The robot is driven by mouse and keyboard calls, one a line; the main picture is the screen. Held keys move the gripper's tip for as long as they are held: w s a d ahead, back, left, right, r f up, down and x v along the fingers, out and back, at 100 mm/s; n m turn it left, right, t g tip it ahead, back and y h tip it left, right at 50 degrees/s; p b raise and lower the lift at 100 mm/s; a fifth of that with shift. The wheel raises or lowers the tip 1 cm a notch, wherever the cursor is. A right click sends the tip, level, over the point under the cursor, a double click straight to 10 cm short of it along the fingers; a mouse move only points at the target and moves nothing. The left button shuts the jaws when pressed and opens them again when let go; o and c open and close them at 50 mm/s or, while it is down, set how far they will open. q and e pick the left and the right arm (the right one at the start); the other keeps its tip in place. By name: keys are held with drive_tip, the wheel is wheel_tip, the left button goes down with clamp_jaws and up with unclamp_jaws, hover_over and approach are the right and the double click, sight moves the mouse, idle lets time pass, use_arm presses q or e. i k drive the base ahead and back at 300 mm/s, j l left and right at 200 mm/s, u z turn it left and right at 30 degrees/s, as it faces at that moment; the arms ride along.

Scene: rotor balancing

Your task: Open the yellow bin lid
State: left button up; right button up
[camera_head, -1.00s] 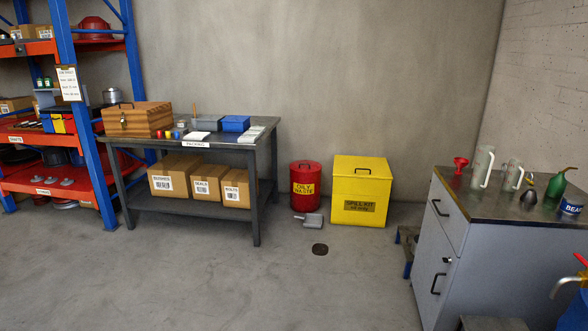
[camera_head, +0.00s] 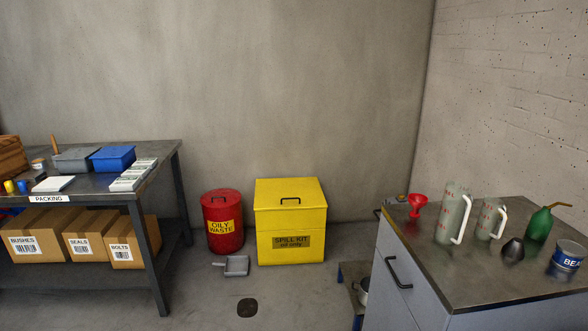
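The yellow bin (camera_head: 290,248) stands on the floor against the back wall, near the middle of the view. It is a square box with a label reading "SPILL KIT". Its yellow lid (camera_head: 270,190) is shut, with a dark handle (camera_head: 291,200) on top. Neither of my grippers shows in this view.
A red oily waste can (camera_head: 222,236) stands left of the bin, with a grey dustpan (camera_head: 237,265) on the floor before it. The packing table (camera_head: 150,156) is at left. A grey cabinet (camera_head: 412,262) with jugs stands at right. The floor between is mostly clear.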

sight(292, 193)
drive_tip(key=i+u, duration=0.15)
drive_tip(key=i, duration=0.45)
drive_tip(key=i+l+u, duration=0.15)
drive_tip(key=i, duration=0.45)
drive_tip(key=i+l+u, duration=0.1)
drive_tip(key=i+l, duration=0.15)
drive_tip(key=i, duration=0.35)
